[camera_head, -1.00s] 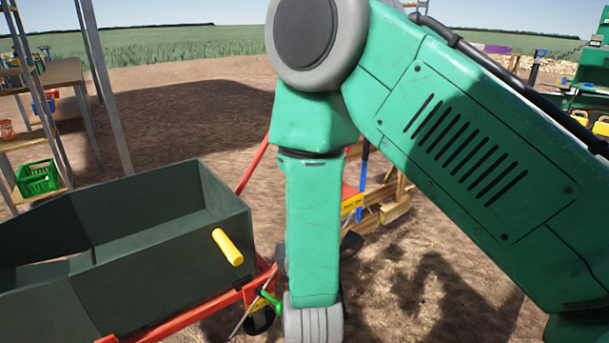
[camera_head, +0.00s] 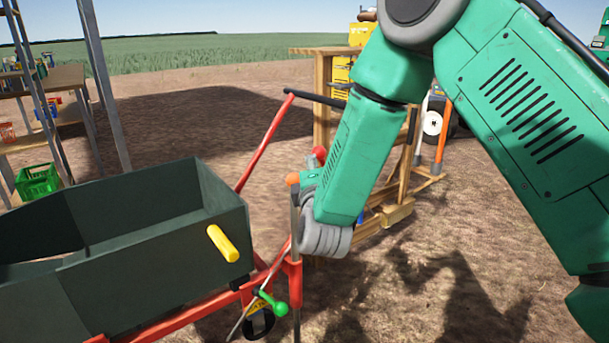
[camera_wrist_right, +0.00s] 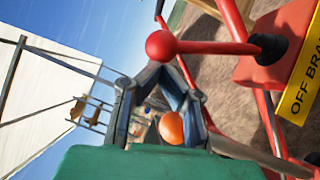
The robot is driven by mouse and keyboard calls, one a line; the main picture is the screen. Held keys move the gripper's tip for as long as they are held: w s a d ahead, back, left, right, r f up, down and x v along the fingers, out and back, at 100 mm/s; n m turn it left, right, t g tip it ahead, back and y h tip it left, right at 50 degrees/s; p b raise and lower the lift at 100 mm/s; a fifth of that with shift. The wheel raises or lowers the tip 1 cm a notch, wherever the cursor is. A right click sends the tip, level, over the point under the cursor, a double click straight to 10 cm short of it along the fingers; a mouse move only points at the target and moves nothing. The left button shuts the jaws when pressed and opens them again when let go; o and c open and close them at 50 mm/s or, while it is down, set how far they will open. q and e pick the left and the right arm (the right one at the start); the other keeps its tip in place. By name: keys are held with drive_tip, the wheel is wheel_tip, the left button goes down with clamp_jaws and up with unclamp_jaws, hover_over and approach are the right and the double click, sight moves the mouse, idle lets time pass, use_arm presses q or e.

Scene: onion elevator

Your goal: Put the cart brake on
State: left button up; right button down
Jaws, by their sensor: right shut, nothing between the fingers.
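The cart (camera_head: 150,250) is a dark box on a red frame at the lower left of the head view. In the right wrist view, a red lever with a red ball (camera_wrist_right: 161,46) comes out of a black boot on a red housing (camera_wrist_right: 278,78). A yellow label (camera_wrist_right: 306,75) beside it shows "OFF BRA", partly cut off. My right gripper (camera_wrist_right: 164,70) is shut and empty, its fingertips close to the red ball; contact is unclear. In the head view the red ball (camera_head: 319,153) shows just beyond my right wrist; my arm hides the housing. My left gripper is out of view.
An orange ball (camera_head: 292,179) tops an upright rod near my right wrist. A yellow handle (camera_head: 224,244) and a green-knobbed lever (camera_head: 279,308) are on the cart. A wooden rack (camera_head: 322,95) stands behind. Open dirt lies to the right.

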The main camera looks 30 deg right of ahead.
drive_tip(key=shift+a+r, duration=0.1)
drive_tip(key=shift+r, duration=0.05)
drive_tip(key=d+r+m+g+y+p, duration=0.2)
drive_tip(key=d+m+p, duration=0.6)
drive_tip(key=p, duration=1)
drive_tip(key=w+d+g+y, duration=0.1)
drive_tip(key=d+g+y, duration=0.1)
drive_tip(key=d, duration=0.2)
drive_tip(key=shift+r, duration=0.4)
drive_tip(key=shift+d, duration=0.1)
